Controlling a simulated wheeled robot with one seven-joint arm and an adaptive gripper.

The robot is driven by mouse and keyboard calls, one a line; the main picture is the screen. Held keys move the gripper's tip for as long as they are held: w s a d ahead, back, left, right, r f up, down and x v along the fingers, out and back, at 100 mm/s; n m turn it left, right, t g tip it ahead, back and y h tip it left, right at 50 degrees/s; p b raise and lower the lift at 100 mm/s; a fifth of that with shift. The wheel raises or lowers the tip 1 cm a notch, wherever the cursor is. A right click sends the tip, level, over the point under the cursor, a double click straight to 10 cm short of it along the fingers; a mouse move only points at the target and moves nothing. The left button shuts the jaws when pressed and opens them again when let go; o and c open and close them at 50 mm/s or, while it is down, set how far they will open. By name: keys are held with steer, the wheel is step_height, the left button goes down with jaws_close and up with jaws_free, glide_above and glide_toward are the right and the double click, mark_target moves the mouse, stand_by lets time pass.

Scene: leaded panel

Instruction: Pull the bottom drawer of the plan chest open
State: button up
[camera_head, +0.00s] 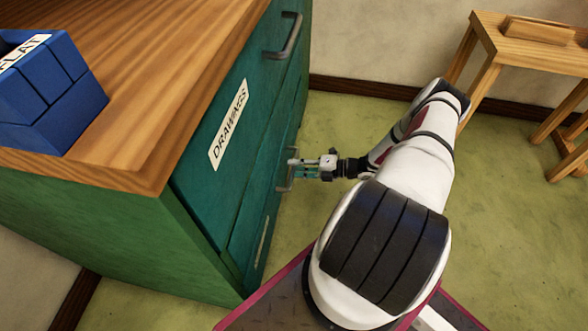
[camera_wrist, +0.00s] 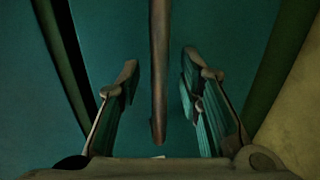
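The plan chest (camera_head: 120,220) is green with teal drawer fronts and stands at the left in the head view. Its upper drawer (camera_head: 205,190) has a "DRAWINGS" label and looks shut. Below it is a lower drawer front (camera_head: 262,225) with a pale label, also looking shut. My gripper (camera_head: 293,170) is at the handle (camera_head: 284,186) of this lower front. In the wrist view the handle bar (camera_wrist: 159,110) runs upright between the two open fingers of my gripper (camera_wrist: 160,66), with a gap on each side. The lowest part of the chest is seen steeply.
A blue box (camera_head: 55,100) labelled "FLAT" sits on the wooden top (camera_head: 150,75). The upper drawer's handle (camera_head: 286,38) sticks out above my gripper. A wooden table (camera_head: 490,40) stands at the back right. The green floor (camera_head: 350,120) by the chest is clear.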

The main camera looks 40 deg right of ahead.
steer(key=shift+w+a+f, duration=0.1)
steer(key=shift+w+a, duration=0.3)
steer(key=shift+w, duration=0.1)
jaws_close()
steer(key=shift+s, duration=0.1)
